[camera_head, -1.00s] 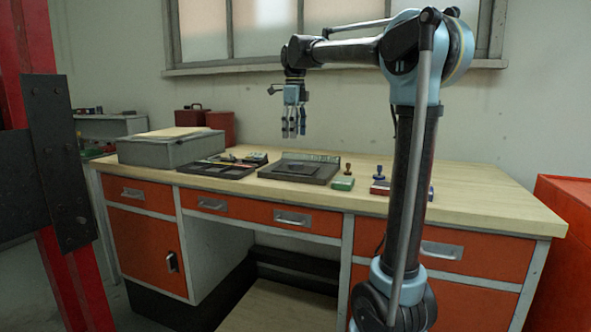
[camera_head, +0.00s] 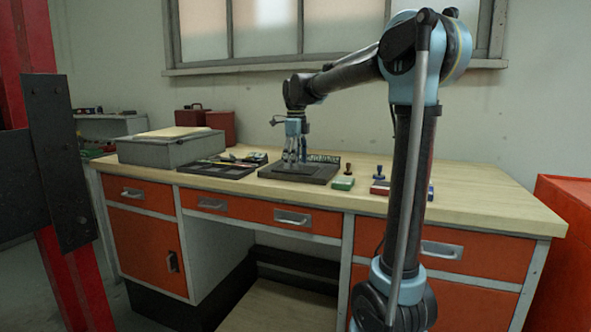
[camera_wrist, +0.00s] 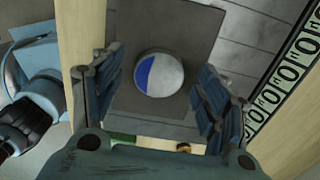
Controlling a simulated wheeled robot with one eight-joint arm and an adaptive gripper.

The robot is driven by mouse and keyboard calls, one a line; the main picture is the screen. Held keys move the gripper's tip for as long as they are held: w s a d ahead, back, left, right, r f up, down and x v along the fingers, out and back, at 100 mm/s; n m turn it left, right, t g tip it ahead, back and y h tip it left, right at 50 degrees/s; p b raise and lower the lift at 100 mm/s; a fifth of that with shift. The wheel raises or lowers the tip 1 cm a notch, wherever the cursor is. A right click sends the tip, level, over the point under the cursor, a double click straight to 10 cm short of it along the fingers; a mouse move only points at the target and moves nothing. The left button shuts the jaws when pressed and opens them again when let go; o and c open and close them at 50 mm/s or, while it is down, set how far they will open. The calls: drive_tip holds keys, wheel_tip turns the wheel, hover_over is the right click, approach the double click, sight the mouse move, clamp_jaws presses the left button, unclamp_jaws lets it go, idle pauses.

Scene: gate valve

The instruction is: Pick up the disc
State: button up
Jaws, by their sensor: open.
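The disc (camera_wrist: 159,74) is round and pale grey with a blue segment on its left side. In the wrist view it lies flat on a dark square plate (camera_wrist: 192,22) on a grey tray (camera_wrist: 235,50). My gripper (camera_wrist: 160,98) is open, with one finger to the left and one to the right of the disc in that view, and nothing is between them that I can see held. In the head view my gripper (camera_head: 294,163) points down just above the dark tray (camera_head: 318,178). There the disc is hidden or too small to make out.
A strip with printed round marks (camera_wrist: 285,75) runs along the tray's edge. A green block (camera_head: 343,183) and stamp-like items (camera_head: 380,184) stand right of the tray. A second dark tray (camera_head: 215,169) and a grey box (camera_head: 170,148) are on the left. The bench front right (camera_head: 490,205) is clear.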

drive_tip(key=shift+c, duration=0.6)
drive_tip(key=c, duration=1.3)
